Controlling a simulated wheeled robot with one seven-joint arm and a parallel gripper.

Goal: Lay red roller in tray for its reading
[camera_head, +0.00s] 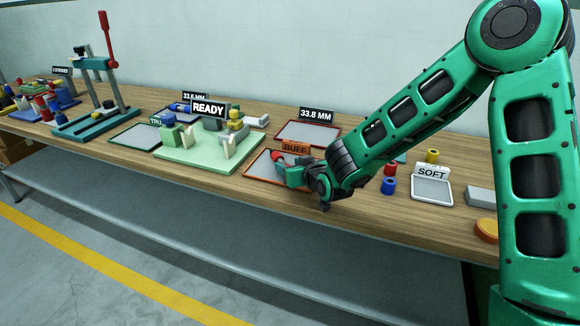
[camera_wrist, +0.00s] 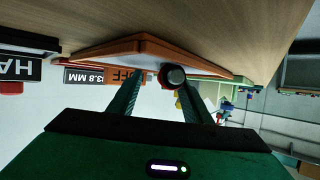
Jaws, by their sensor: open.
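The red roller (camera_head: 277,155) shows as a small red end beside my gripper (camera_head: 289,170), over the orange-rimmed tray (camera_head: 253,172) with the BUFF sign (camera_head: 295,147). In the wrist view, a dark round end (camera_wrist: 173,76) with a little red beside it sits by the tips of my gripper (camera_wrist: 160,84). The fingers are apart; whether they touch the roller I cannot tell. The orange rim also shows in the wrist view (camera_wrist: 110,48). A grey tray (camera_head: 305,134) stands behind it under a 33.8 MM sign (camera_head: 316,115). My gripper hides part of the roller and BUFF tray.
A pale green fixture (camera_head: 200,158) with a READY sign (camera_head: 208,108) stands left of the BUFF tray. Blue (camera_head: 388,186) and red spools and a SOFT tray (camera_head: 432,190) stand right. A teal press (camera_head: 95,122) with a red lever is far left. The bench's front edge is close.

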